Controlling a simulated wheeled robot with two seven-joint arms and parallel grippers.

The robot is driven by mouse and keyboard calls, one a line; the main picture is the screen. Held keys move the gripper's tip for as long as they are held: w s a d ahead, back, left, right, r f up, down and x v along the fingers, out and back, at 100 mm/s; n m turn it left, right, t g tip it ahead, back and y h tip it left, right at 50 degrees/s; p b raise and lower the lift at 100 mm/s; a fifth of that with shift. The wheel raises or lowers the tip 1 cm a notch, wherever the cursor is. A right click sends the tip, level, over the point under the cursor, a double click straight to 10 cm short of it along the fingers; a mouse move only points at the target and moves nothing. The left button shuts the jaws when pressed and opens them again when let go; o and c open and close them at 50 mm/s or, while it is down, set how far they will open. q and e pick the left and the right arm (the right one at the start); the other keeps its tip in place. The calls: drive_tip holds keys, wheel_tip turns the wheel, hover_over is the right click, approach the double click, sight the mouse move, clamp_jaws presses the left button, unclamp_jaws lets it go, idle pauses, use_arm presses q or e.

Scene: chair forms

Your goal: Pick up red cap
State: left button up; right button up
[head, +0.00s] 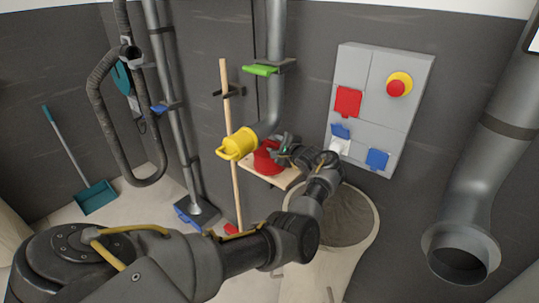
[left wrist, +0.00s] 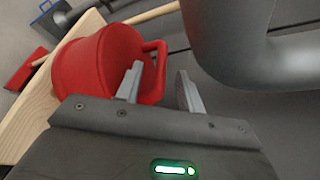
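The red cap (head: 264,160) sits on a small wooden shelf (head: 284,181) on the back wall. It is round with a looped handle, and it also shows large in the left wrist view (left wrist: 92,70). My left gripper (head: 280,148) is right at the cap. In the left wrist view, its two fingers (left wrist: 160,88) are spread apart, with the cap's handle between or just beyond them. I see no clear contact on both sides. My arm partly hides the shelf. My right gripper is in neither view.
A yellow cap (head: 237,146) is on the grey pipe's end beside the red cap. A wooden pole (head: 232,180) stands left of the shelf. A grey panel (head: 372,75) with a red button is at the right. A thick pipe passes close to the gripper in the left wrist view (left wrist: 240,50).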

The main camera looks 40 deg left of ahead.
use_arm(q)
clamp_jaws()
idle(1.4)
